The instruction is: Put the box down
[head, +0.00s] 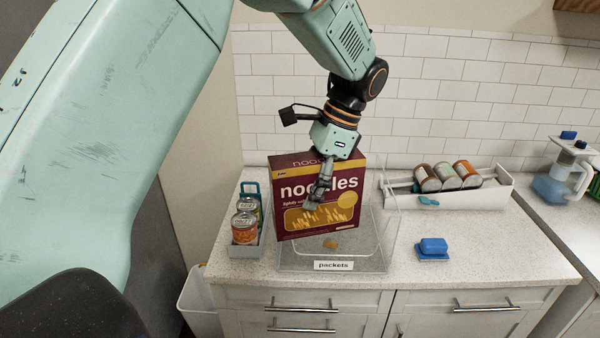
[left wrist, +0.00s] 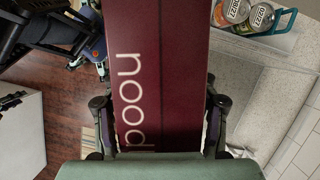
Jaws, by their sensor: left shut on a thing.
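The box is a dark red noodles box (head: 304,219), upright and slightly tilted, in the head view. It is at the clear tray (head: 290,262) labelled "packets"; I cannot tell whether its bottom touches the tray floor. My left gripper (head: 321,192) comes from above and is shut on the box. In the left wrist view the box (left wrist: 158,70) fills the middle between the two fingers (left wrist: 160,125). A small tan item (head: 330,244) lies in the tray in front of the box.
A grey caddy (head: 244,251) with cans stands left of the tray. A white rack (head: 470,197) with three cans (head: 447,176) is behind right. A blue jug (head: 556,182) is far right. The front right counter is clear.

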